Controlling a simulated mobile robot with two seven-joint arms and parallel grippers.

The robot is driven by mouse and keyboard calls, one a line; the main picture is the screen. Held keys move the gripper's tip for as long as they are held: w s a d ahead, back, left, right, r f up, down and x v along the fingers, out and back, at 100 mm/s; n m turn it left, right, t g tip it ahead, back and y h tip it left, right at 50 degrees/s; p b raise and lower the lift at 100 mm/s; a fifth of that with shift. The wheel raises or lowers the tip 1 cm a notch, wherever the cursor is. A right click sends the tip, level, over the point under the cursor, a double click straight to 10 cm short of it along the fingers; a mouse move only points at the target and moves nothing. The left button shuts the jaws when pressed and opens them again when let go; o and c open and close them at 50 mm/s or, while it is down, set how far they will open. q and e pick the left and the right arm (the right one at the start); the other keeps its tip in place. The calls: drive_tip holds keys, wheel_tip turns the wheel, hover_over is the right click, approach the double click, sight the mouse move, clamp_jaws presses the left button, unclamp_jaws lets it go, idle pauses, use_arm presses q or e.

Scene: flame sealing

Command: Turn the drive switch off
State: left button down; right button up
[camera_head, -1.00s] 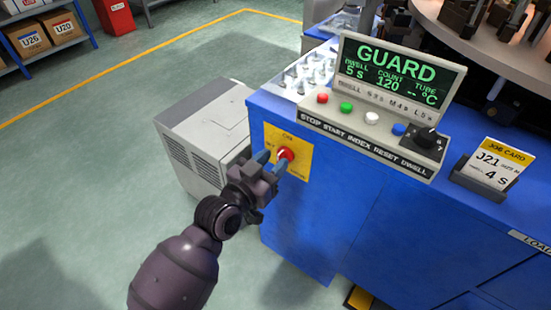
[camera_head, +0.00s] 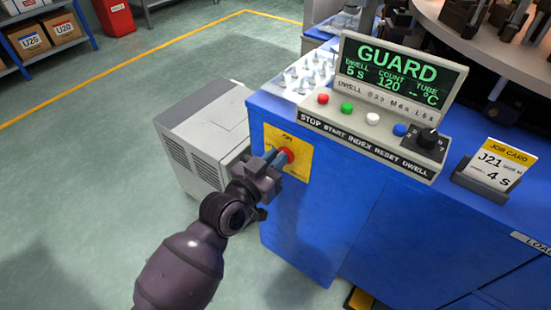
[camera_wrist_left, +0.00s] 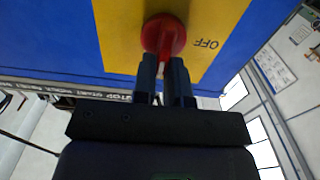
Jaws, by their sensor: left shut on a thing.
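The drive switch is a red knob (camera_head: 287,155) on a yellow plate (camera_head: 303,165) on the side of the blue machine cabinet. The plate reads ON at its top in the head view. My left gripper (camera_head: 277,159) is at the knob with its fingers close together, shut on it. In the left wrist view the fingertips (camera_wrist_left: 164,66) meet the lower part of the red knob (camera_wrist_left: 164,36), and OFF is printed to its right on the yellow plate (camera_wrist_left: 210,20). The fingers partly hide the knob in the head view. My right gripper is not in view.
A control panel (camera_head: 365,140) with coloured buttons and a GUARD display (camera_head: 400,68) stands above the switch. A job card (camera_head: 493,165) sits in a holder at right. A grey box unit (camera_head: 205,130) stands on the floor left of the cabinet. Open floor lies at left.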

use_arm(q)
drive_tip(key=shift+n, duration=0.3)
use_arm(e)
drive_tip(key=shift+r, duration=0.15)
use_arm(q)
drive_tip(key=n, duration=0.1)
drive_tip(key=n+p, duration=0.1)
drive_tip(key=shift+w+a+r+n+p, duration=0.15)
drive_tip(key=shift+w+a+n+p, duration=0.05)
drive_tip(key=shift+a+n+p, duration=0.1)
drive_tip(key=shift+n+p, duration=0.3)
drive_tip(key=shift+n, duration=0.6)
drive_tip(key=n, duration=0.4)
drive_tip(key=f+n, duration=0.1)
drive_tip(key=n, duration=0.3)
drive_tip(key=a+f+n, duration=0.1)
drive_tip(key=n, duration=0.3)
drive_tip(key=shift+w+f+n, duration=0.15)
drive_tip(key=shift+w+n, duration=0.15)
drive_tip(key=shift+n, duration=0.1)
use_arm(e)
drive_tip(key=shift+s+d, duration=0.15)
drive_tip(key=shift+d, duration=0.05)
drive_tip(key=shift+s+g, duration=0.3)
